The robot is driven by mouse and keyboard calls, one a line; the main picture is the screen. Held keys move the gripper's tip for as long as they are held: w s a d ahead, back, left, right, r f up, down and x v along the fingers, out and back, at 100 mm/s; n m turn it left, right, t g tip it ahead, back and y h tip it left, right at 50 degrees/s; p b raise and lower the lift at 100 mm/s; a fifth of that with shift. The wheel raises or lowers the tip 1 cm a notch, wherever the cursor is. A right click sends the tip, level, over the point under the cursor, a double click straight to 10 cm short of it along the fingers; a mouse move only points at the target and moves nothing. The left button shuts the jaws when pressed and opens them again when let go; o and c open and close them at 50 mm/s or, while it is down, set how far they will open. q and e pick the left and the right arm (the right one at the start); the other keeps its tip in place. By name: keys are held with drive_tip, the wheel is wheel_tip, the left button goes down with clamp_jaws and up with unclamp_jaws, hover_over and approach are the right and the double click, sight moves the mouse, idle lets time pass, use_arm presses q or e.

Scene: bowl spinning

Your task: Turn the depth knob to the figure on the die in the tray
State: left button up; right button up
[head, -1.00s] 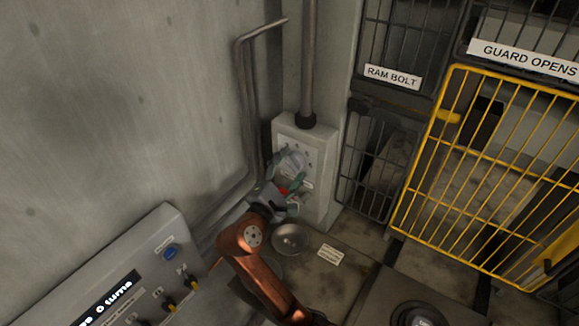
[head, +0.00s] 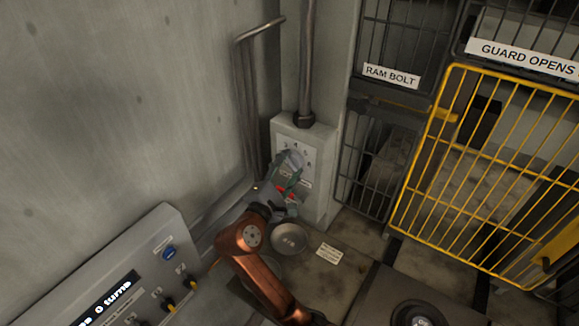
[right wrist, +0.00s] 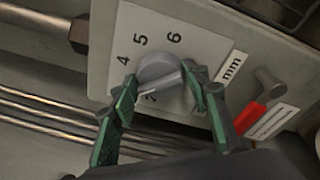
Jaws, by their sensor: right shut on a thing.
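The grey depth knob (right wrist: 160,72) sits on a white dial plate with the figures 4, 5 and 6 clear and a 2 partly covered beside it. A pale line crosses the knob's face; which figure it points to is not clear. It also shows small on the wall box in the head view (head: 293,159). My right gripper (right wrist: 163,97) has its green fingers on either side of the knob and is shut on it. A round metal dish (head: 290,238) lies below; I cannot make out a die in it. My left gripper is not in view.
A red-and-grey lever (right wrist: 262,100) stands beside the dial plate, close to the right finger. A control panel (head: 140,275) with knobs and a display is at lower left. A yellow guard gate (head: 490,180) and dark mesh doors stand at right.

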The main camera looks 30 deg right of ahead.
drive_tip(key=shift+f, duration=0.2)
drive_tip(key=m, duration=0.1)
drive_tip(key=m+b, duration=0.2)
drive_tip(key=m, duration=0.1)
drive_tip(key=shift+f+h, duration=0.3)
drive_tip(key=shift+m+h+b, duration=0.6)
drive_tip(key=shift+m+b, duration=1.35)
drive_tip(key=shift+m, duration=0.65)
drive_tip(key=o, duration=1.1)
drive_tip(key=shift+w+r, duration=0.1)
